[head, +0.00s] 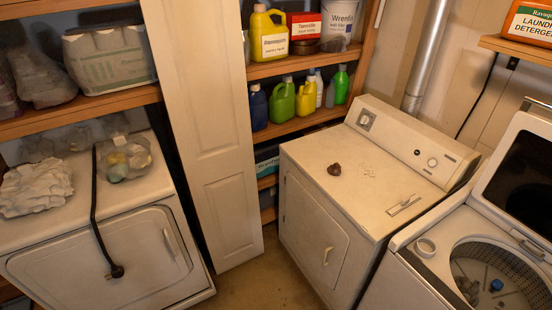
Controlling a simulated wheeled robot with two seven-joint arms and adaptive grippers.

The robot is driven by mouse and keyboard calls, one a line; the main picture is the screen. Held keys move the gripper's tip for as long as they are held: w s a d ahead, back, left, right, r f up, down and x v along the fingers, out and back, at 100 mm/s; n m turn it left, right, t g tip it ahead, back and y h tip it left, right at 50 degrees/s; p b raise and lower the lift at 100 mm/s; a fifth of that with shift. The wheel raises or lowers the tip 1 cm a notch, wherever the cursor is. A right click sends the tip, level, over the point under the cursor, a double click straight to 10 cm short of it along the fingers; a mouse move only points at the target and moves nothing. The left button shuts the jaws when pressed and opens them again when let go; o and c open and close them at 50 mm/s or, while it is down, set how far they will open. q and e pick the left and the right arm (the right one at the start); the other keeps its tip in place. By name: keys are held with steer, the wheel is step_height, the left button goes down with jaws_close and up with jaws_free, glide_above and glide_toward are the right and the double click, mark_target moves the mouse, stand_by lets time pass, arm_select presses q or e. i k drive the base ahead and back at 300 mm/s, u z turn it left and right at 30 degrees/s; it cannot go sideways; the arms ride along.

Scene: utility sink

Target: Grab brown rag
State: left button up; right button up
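A small, crumpled dark brown object (334,169), which looks like the brown rag, lies on top of the white dryer (320,152) in the middle right of the head view. It is near the left part of the top surface, with nothing touching it from above. It is too small to tell its fabric clearly. Neither of my grippers is in view.
An open top-loading washer (424,268) stands right of the dryer, with a blue item (496,285) inside. A pale door panel (215,150) stands left of it. Bottles (282,101) fill the shelves behind. A white cloth (36,186) lies on the left machine (105,255).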

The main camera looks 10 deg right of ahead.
mark_target(335, 170)
steer(key=u, duration=0.4)
steer(key=i, duration=1.45)
steer(key=z, duration=0.45)
